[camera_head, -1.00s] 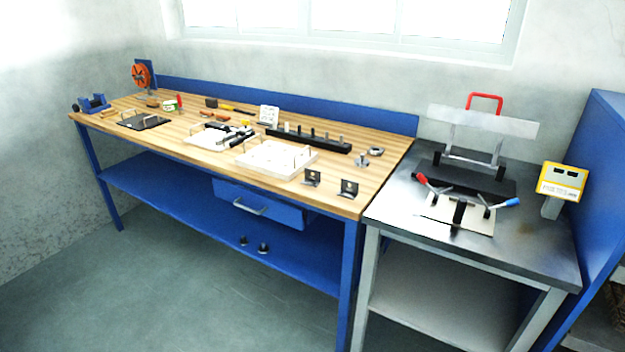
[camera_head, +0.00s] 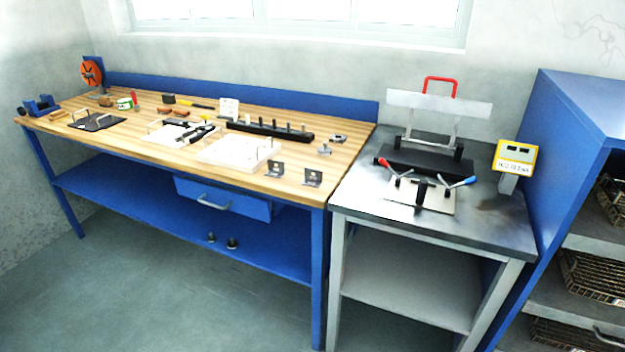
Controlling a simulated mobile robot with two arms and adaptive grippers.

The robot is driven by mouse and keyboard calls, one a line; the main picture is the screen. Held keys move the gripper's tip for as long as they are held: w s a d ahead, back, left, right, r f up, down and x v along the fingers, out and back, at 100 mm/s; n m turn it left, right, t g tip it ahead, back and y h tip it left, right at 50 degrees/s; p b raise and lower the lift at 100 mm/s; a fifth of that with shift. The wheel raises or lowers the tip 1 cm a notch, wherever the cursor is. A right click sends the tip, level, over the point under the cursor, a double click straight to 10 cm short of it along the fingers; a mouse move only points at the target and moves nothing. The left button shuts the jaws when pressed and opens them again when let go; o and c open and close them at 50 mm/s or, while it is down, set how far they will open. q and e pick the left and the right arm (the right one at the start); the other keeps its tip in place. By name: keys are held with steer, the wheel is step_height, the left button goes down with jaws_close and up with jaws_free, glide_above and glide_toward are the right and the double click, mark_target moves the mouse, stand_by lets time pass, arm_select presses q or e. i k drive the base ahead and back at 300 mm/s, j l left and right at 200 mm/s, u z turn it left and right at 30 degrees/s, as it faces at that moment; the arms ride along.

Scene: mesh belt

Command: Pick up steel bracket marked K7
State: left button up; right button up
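Two small dark angle brackets stand upright near the front right corner of the wooden workbench (camera_head: 150,143). One is the left bracket (camera_head: 275,169), and the other is the right bracket (camera_head: 313,177), a short way apart. Each has a small light mark on its face, too small to read, so I cannot tell which is K7. Neither of my grippers is in view.
A white tray (camera_head: 222,152) and a black block with pegs (camera_head: 268,130) lie behind the brackets. A steel table (camera_head: 350,200) with a clamping fixture stands to the right, then a blue shelf unit (camera_head: 560,150) with wire baskets. The floor in front is clear.

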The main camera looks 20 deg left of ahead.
mark_target(272, 171)
steer(key=i+j, duration=0.2)
steer(key=j, duration=0.2)
steer(key=i+j, duration=0.2)
steer(key=j, duration=0.2)
steer(key=i+j, duration=0.15)
steer(key=j, duration=0.25)
steer(key=i+j, duration=0.2)
steer(key=j, duration=0.2)
steer(key=j+u, duration=0.05)
